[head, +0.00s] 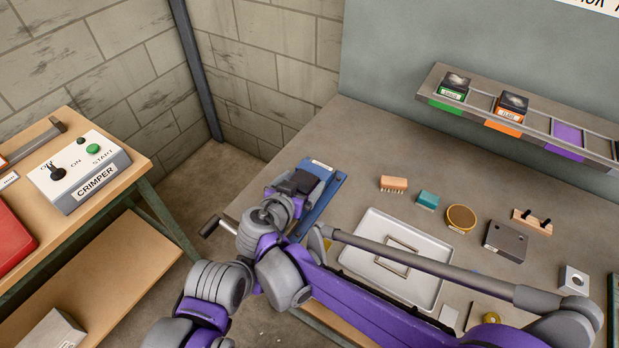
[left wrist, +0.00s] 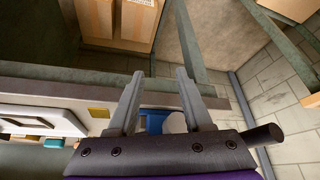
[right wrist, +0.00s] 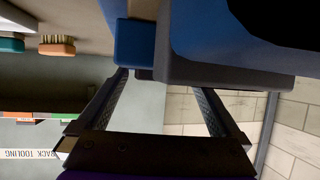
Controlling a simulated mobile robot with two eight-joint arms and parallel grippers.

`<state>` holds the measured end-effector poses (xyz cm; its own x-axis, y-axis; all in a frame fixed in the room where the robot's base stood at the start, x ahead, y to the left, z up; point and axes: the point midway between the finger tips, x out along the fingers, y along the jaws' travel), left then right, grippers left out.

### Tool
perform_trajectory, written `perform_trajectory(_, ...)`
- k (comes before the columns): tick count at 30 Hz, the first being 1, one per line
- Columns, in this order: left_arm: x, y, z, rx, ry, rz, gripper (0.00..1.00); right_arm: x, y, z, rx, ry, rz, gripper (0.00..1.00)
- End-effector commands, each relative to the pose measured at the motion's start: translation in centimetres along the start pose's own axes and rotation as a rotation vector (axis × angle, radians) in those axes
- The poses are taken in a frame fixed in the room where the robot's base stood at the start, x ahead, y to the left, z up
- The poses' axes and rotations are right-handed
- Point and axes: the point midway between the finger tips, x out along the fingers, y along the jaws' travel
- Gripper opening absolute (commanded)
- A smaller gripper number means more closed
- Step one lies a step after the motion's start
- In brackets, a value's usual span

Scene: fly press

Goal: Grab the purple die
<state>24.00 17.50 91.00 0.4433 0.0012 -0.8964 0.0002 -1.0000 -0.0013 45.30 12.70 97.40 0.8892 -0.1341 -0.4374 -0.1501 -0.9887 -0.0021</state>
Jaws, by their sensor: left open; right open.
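I cannot make out the purple die in any view. The rack slot with the purple label (head: 567,135) looks empty. My right gripper (head: 300,182) is at the blue press (head: 328,188) at the bench's left end, partly hidden by my arm. In the right wrist view its fingers (right wrist: 165,100) are apart, with the blue and grey press body close in front. A small dark block (right wrist: 140,73) shows near them; I cannot tell what it is. My left gripper (left wrist: 157,75) is open and empty in the left wrist view; I cannot pick it out in the head view.
The rack holds a green-labelled die (head: 455,85) and an orange-labelled die (head: 512,104). A white tray (head: 385,222), brush (head: 394,184), teal block (head: 428,199), round tin (head: 461,217) and dark block (head: 506,241) lie on the bench. A crimper (head: 80,170) stands left.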

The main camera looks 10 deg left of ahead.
Motion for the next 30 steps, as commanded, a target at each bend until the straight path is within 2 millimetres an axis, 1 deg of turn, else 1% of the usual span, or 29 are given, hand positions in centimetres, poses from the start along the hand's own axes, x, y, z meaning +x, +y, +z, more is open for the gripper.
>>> perform_trajectory(4,-0.02,0.0,0.02,0.0,0.0,0.0,0.5,0.11,0.09,-0.1,0.0,0.002,0.003,1.0)
perform_trajectory(5,-0.02,0.0,0.02,0.0,0.0,0.0,0.5,0.11,0.09,-0.1,0.0,0.002,0.002,0.98)
perform_trajectory(9,-0.02,0.0,0.01,0.0,0.0,0.0,0.5,0.1,0.08,-0.1,0.0,0.001,0.002,0.73)
perform_trajectory(14,-0.02,0.0,0.0,0.0,0.0,0.0,0.5,0.11,0.09,-0.1,0.0,0.001,0.002,0.44)
perform_trajectory(15,-0.02,0.0,0.0,0.0,0.0,0.0,0.5,0.11,0.08,-0.1,-0.001,0.001,0.002,0.37)
perform_trajectory(20,-0.02,0.0,0.0,0.0,0.0,0.0,0.5,0.11,0.07,-0.09,-0.001,0.001,0.002,0.08)
perform_trajectory(21,-0.02,0.0,0.0,0.0,0.0,0.0,0.5,0.12,0.07,-0.09,-0.001,0.001,0.002,0.01)
perform_trajectory(30,-0.02,0.0,0.0,0.0,0.0,0.0,0.5,0.1,0.05,-0.18,-0.002,0.003,0.001,0.0)
